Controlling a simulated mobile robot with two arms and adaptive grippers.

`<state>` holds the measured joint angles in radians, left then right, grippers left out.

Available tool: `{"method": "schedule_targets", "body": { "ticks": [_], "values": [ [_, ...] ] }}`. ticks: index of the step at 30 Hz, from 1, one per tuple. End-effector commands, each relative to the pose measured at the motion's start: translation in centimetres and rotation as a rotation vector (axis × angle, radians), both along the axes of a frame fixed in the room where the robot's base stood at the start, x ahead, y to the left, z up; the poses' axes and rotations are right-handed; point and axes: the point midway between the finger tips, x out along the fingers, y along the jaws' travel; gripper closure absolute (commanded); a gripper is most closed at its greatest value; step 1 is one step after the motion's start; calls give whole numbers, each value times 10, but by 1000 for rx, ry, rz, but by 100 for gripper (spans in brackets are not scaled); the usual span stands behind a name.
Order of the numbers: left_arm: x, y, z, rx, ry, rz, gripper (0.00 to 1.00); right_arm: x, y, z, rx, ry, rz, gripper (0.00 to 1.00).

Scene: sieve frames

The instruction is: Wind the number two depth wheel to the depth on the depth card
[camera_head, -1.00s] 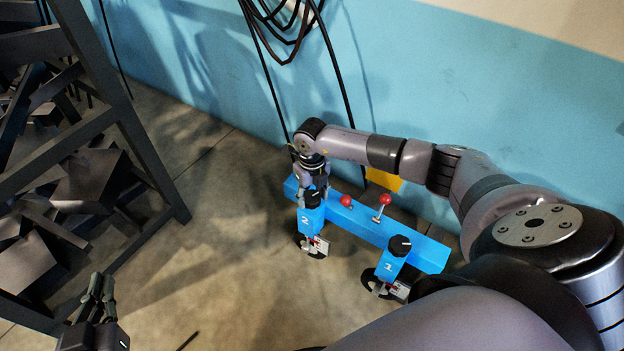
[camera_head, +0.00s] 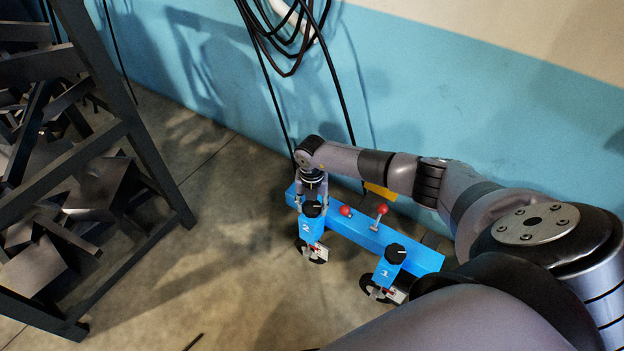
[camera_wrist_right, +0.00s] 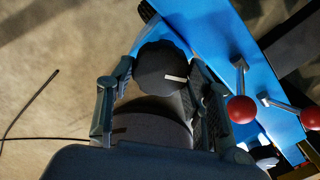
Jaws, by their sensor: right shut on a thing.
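The number two depth wheel (camera_head: 312,209) is a black knob with a white mark, on top of the blue block marked 2 (camera_head: 309,228). My right gripper (camera_head: 312,200) is at this knob from above and behind. In the right wrist view the knob (camera_wrist_right: 158,62) sits between the two fingers of my right gripper (camera_wrist_right: 160,75), which is shut on it. Its white mark points right in that view. A white scale plate (camera_head: 318,251) with a little red hangs below block 2; its reading is too small to tell. My left gripper is out of view.
The number one wheel (camera_head: 395,252) stands on the same blue beam (camera_head: 350,232), to the right. Two red-balled levers (camera_head: 381,209) rise between the wheels. A yellow card (camera_head: 380,190) is partly hidden behind my right arm. A dark rack (camera_head: 140,150) of metal pieces stands left.

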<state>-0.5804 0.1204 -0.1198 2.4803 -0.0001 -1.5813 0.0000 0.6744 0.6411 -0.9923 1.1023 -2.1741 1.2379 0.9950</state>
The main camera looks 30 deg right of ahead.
Motion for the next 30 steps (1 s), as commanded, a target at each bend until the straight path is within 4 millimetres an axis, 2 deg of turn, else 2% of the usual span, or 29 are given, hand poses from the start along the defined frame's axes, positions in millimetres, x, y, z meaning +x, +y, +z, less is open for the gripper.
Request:
{"method": "schedule_targets", "body": {
  "ticks": [14, 15, 24, 30],
  "values": [
    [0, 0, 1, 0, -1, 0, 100, 0, 0, 0, -1, -1, -16, 81],
    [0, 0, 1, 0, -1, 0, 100, 0, 0, 0, -1, -1, -16, 52],
    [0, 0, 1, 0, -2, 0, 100, 0, 0, 0, -1, -1, -15, 33],
    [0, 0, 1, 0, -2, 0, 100, 0, 0, 0, 0, 0, -15, 33]
  ]
}}
